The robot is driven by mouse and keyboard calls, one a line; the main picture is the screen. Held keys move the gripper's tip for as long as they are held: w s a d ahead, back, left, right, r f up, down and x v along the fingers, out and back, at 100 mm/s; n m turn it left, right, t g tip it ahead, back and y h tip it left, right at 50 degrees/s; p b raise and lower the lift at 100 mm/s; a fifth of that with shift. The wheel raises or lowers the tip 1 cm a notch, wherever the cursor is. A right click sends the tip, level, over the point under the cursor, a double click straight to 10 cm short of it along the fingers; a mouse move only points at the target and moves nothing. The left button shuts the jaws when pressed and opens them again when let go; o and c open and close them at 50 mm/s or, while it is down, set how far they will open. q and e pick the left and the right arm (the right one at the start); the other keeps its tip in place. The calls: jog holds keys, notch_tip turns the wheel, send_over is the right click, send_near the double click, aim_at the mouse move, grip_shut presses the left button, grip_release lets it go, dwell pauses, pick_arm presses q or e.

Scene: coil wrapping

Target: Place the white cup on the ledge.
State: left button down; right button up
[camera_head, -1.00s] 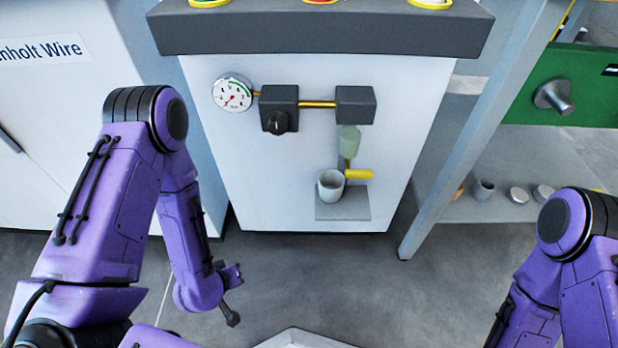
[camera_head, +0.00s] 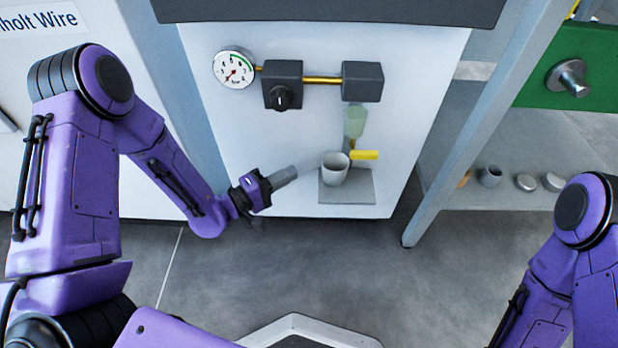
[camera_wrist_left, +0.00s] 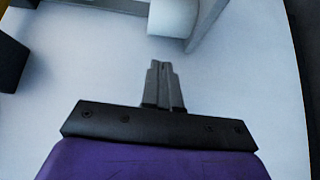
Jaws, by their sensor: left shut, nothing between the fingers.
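The white cup (camera_head: 335,170) stands upright on the grey ledge (camera_head: 360,190) on the front of the white cabinet, toward the ledge's left side. My left gripper (camera_head: 288,175) is shut and empty, just left of the cup with a gap between them, its fingers pointing at it. In the left wrist view, the shut fingers (camera_wrist_left: 162,78) are against the cabinet's pale front. The white cup (camera_wrist_left: 173,16) shows at the top, cut off by the frame, with the grey ledge (camera_wrist_left: 209,22) beside it. My right arm enters at the right edge; its gripper is out of sight.
Above the ledge are a yellow handle (camera_head: 365,155), a translucent green bowl (camera_head: 355,122), a black knob (camera_head: 282,96) and a gauge (camera_head: 233,68). A grey post (camera_head: 475,130) stands right of the cabinet. Floor in front is clear.

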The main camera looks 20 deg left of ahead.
aim_at(327, 175)
pick_arm(q)
jog(key=shift+w+d+b, duration=0.3)
jog(key=shift+w+d, duration=0.1)
jog(key=shift+d, duration=0.5)
jog(key=shift+w+d+b, duration=0.35)
jog(key=shift+d, duration=0.5)
jog(key=shift+w+d+b, duration=0.3)
jog(key=shift+w+d, duration=0.1)
jog(key=shift+d, duration=0.5)
pick_arm(e)
jog(key=shift+s+d+f+n+g+y, duration=0.1)
jog(key=shift+s+f+n+g+y, duration=0.15)
jog(key=shift+s+n+g, duration=0.45)
jog(key=shift+s+d+f+n+g+y, duration=0.15)
jog(key=shift+s+f+n+g, duration=0.25)
jog(key=shift+s, duration=0.5)
jog(key=shift+r, duration=0.1)
pick_arm(q)
jog(key=d, duration=0.3)
jog(key=shift+w+d+p, duration=0.2)
jog(key=shift+d+p, duration=0.05)
jog(key=shift+p, duration=0.15)
pick_arm(e)
jog(key=shift+w+a+r+m, duration=0.1)
jog(key=shift+w+a+m, duration=0.05)
jog(key=shift+w+m, duration=0.3)
